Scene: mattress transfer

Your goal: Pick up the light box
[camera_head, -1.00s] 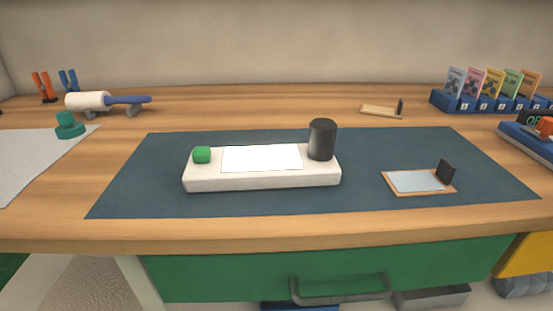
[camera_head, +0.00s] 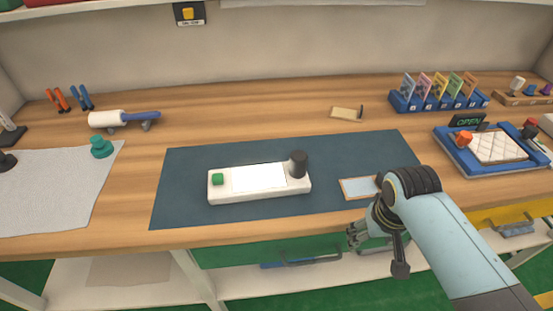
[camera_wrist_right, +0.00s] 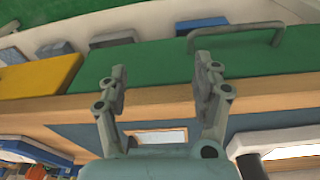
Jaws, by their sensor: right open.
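The light box (camera_head: 222,195) is a long white block with a bright top panel, a green knob and a dark upright cylinder. It lies flat on the dark blue mat (camera_head: 180,200) in the head view. Part of it shows at the lower right of the right wrist view (camera_wrist_right: 290,163). My right gripper (camera_head: 357,237) is open and empty, near the table's front edge, to the right of the box and apart from it. Its two spread fingers (camera_wrist_right: 160,72) show in the right wrist view. My left gripper is not in view.
A small framed plate (camera_head: 357,188) lies on the mat close to my right arm. A blue tray (camera_head: 520,170) with a quilted pad is at right, a card rack (camera_head: 440,105) behind. A roller (camera_head: 108,119) and a teal knob (camera_head: 102,148) are at left.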

